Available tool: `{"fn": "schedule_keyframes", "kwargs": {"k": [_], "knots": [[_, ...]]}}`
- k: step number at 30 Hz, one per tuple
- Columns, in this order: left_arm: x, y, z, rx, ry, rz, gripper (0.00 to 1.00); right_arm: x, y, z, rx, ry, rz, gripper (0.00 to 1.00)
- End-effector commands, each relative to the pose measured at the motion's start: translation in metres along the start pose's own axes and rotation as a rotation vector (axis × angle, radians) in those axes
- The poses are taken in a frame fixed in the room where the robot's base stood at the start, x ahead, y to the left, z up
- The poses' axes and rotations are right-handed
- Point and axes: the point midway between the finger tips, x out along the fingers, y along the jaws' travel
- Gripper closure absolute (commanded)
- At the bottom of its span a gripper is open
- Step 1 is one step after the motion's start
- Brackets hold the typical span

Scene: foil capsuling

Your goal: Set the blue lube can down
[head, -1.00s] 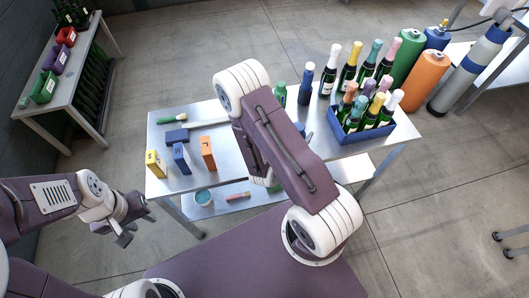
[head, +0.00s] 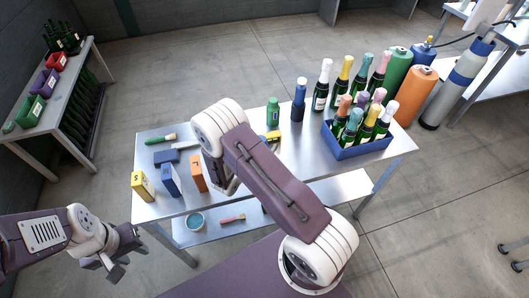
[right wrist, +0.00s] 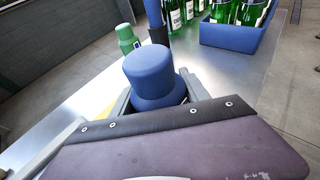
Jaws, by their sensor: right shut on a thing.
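The blue lube can (right wrist: 152,75), with a domed top and wide shoulder, is upright between the fingers of my right gripper (right wrist: 158,103) in the right wrist view. The gripper is shut on it. The can's lower part is hidden, so I cannot tell whether it touches the table. In the head view my right arm hides the can and most of that gripper. The steel table (head: 300,165) lies beneath the arm. My left gripper (head: 124,255) is open and empty, off the table's front left corner.
A blue crate (head: 362,150) of bottles stands at right. Yellow (head: 142,186), blue (head: 171,181) and orange (head: 197,173) boxes stand at left.

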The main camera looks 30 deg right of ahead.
Motion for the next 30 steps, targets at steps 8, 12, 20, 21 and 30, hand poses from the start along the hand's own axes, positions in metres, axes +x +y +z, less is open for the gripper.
{"fn": "schedule_keyframes", "kwargs": {"k": [8, 12, 20, 21, 30], "knots": [[-0.002, 0.000, 0.000, 0.000, 0.000, 0.000, 0.64, 0.011, 0.000, -0.030, -0.004, 0.000, -0.002, 0.91], [-0.002, 0.000, 0.000, 0.000, 0.000, 0.000, 0.64, 0.014, 0.000, -0.038, 0.001, -0.001, -0.001, 0.91], [0.002, 0.000, 0.000, 0.000, 0.000, 0.000, 0.64, 0.015, 0.000, -0.041, 0.001, -0.001, -0.001, 0.91], [0.003, 0.000, 0.001, 0.000, 0.000, 0.000, 0.64, 0.016, 0.000, -0.043, 0.001, -0.001, -0.001, 0.91], [0.002, 0.000, 0.000, 0.000, 0.000, 0.000, 0.64, 0.015, 0.000, -0.041, 0.000, 0.000, -0.001, 0.25]]}}
